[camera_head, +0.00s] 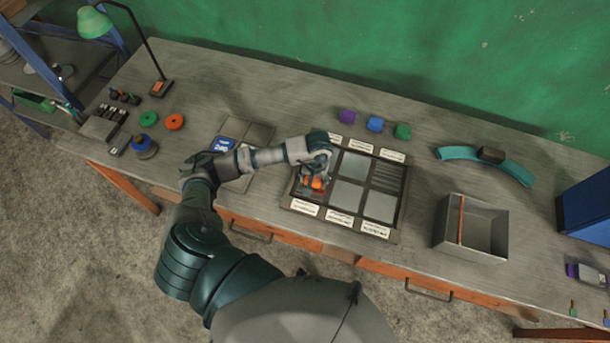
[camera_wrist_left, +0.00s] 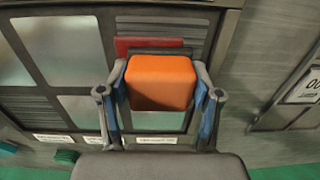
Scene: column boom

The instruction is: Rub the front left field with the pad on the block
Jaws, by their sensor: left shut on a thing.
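The board (camera_head: 289,200) lies on the bench with several grey fields, some smooth and some striped, and white label strips along its front and back edges. My left gripper (camera_head: 313,178) is over its left side, at the front left field. It is shut on an orange block (camera_head: 316,184), which sits between the two fingers in the left wrist view (camera_wrist_left: 162,80). A flat red patch (camera_wrist_left: 145,45) and a dark strip show just beyond the block. The block's underside and its pad are hidden, so I cannot tell whether they touch the field. My right gripper is out of view.
Purple (camera_head: 347,116), blue (camera_head: 375,124) and green (camera_head: 402,131) blocks stand behind the board. A grey open box (camera_head: 480,225) is to the right, and a teal arc with a dark block (camera_head: 491,155) lies behind it. A green lamp (camera_head: 93,22) stands at the left.

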